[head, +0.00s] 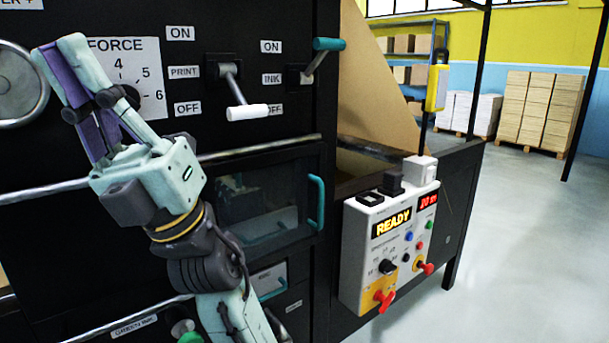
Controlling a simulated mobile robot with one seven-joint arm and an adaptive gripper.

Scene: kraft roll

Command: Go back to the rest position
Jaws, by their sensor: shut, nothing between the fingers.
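My gripper (68,72) is in the upper left of the head view, pointing up and to the left in front of the black machine panel (245,120). Its fingers are together with nothing held. It overlaps the left part of the white FORCE dial plate (140,60), hiding some of its numbers. My arm rises to it from the bottom of the view. Whether the gripper touches the panel cannot be told.
The PRINT lever (247,111) has a white handle and points down. The INK lever (328,44) has a teal handle and points up. A control box (350,250) reads READY. A rail (260,148) crosses the panel. Open floor (530,240) lies at the right.

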